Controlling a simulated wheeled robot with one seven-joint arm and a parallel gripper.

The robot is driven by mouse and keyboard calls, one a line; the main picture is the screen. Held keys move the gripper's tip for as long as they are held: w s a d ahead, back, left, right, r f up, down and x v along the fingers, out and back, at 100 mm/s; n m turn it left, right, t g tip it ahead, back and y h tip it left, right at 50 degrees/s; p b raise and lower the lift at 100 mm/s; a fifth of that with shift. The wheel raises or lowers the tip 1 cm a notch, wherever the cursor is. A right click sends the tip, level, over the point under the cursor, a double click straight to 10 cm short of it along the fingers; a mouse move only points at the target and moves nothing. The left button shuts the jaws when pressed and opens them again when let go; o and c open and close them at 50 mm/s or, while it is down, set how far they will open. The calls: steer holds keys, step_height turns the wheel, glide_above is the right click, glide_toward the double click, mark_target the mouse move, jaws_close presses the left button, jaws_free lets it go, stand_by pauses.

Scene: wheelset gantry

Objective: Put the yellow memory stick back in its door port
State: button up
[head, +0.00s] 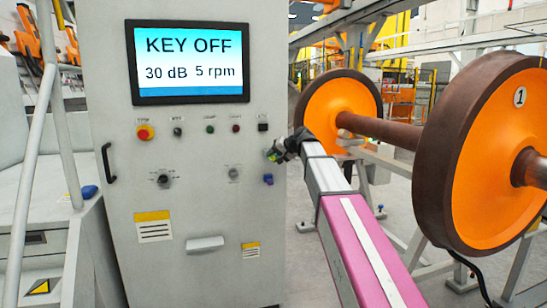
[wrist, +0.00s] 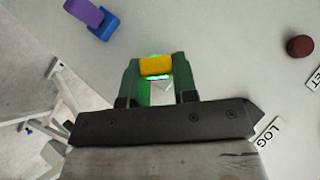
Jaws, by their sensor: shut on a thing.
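The yellow memory stick (wrist: 155,65) is in the wrist view, held between the green fingers of my gripper (wrist: 155,80). My gripper is shut on it, in front of the grey cabinet door. In the head view my gripper (head: 274,154) is at the right side of the door (head: 205,215), below a small dark fitting (head: 263,126). A LOG label (wrist: 269,130) shows beside the gripper body in the wrist view. The port opening is not clear in either view. I cannot tell whether the stick touches the door.
A blue block with a purple part (wrist: 98,22) sits on the door near the gripper; it also shows in the head view (head: 267,180). A dark red button (wrist: 300,47) is to the right. The screen (head: 190,62) reads KEY OFF. An orange wheelset (head: 495,150) stands right.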

steer(key=shift+w+a, duration=0.2)
steer(key=shift+w, duration=0.45)
steer(key=shift+w+a, duration=0.2)
steer(key=shift+w, duration=0.45)
steer(key=o, duration=1)
steer(key=shift+c, duration=0.2)
steer(key=v, duration=1.1)
steer(key=shift+f, duration=0.1)
